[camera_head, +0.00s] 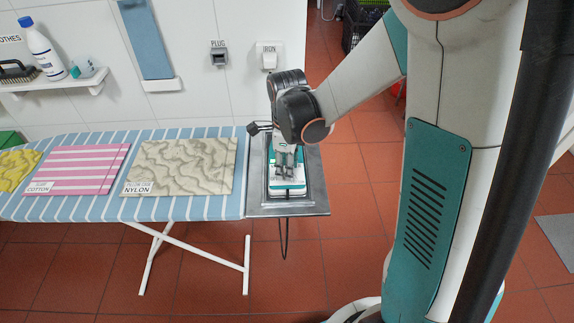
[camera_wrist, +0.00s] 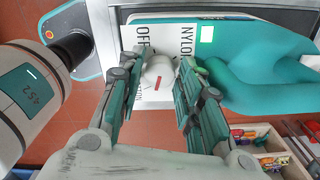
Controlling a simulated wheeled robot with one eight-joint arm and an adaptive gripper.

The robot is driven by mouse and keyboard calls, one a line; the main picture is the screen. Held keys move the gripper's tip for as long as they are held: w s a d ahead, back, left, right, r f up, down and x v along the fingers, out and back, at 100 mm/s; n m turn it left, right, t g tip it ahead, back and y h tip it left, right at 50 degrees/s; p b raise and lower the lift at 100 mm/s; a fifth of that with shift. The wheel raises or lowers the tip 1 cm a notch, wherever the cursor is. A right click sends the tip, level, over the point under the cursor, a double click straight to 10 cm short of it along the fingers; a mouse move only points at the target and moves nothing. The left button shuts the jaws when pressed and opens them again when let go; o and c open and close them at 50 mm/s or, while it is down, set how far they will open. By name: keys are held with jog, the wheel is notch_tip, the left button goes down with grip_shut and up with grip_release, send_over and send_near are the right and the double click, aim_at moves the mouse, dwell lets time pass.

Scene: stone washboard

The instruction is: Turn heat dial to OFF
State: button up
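The iron (camera_head: 287,190) sits on the metal rest at the right end of the ironing board.
The metal rest (camera_head: 313,190) surrounds the iron. Pink striped cloth (camera_head: 75,170), beige patterned cloth (camera_head: 180,166) and yellow cloth (camera_head: 15,170) lie on the striped board. A wall shelf (camera_head: 60,86) holds a bottle and brush. The handle is close to my right finger in the wrist view.

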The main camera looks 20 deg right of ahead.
jog(key=c, duration=0.5)
